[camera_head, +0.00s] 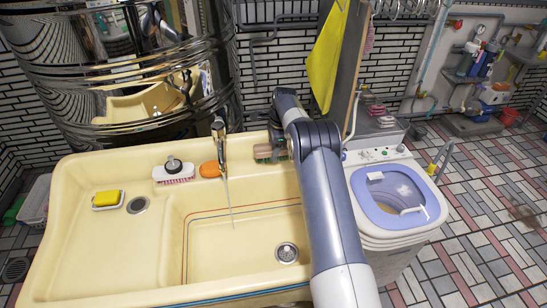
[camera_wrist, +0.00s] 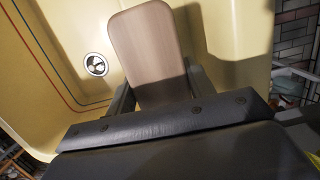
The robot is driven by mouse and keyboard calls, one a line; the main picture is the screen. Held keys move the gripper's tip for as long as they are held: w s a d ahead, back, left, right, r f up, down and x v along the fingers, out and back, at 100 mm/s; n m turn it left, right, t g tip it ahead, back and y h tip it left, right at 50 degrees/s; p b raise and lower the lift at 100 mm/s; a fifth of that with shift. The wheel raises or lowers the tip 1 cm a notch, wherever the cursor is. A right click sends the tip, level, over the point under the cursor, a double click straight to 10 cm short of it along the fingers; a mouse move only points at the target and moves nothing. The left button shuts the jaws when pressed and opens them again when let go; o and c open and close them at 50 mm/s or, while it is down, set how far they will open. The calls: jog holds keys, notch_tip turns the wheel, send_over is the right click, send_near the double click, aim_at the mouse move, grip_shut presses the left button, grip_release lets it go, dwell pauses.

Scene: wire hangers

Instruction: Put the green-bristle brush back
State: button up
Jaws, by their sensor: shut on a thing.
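The green-bristle brush (camera_head: 264,152) shows in the head view at the back ledge of the cream sink, just left of my arm. Its right end is hidden by the arm. In the wrist view its flat wooden back (camera_wrist: 148,45) fills the space between the two dark fingers. My gripper (camera_wrist: 158,88) is shut on the brush. In the head view my gripper (camera_head: 279,143) is mostly hidden behind the arm. I cannot tell whether the brush touches the ledge.
On the sink's (camera_head: 95,240) back ledge are a white-and-pink brush (camera_head: 173,172), an orange object (camera_head: 210,169) and a running tap (camera_head: 219,140). A yellow sponge (camera_head: 106,199) lies left. A washing machine (camera_head: 395,200) stands right; a yellow cloth (camera_head: 327,58) hangs behind.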

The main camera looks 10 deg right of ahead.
jog(key=shift+f+p, duration=0.4)
jog(key=shift+f, duration=1.75)
jog(key=o, duration=1.3)
jog(key=shift+f, duration=0.1)
jog(key=r, duration=0.4)
jog(key=d+r+b, duration=0.1)
jog(key=r, duration=0.3)
jog(key=d+r, duration=0.1)
jog(key=r, duration=0.3)
jog(key=shift+s+b, duration=0.15)
jog(key=shift+b, duration=0.15)
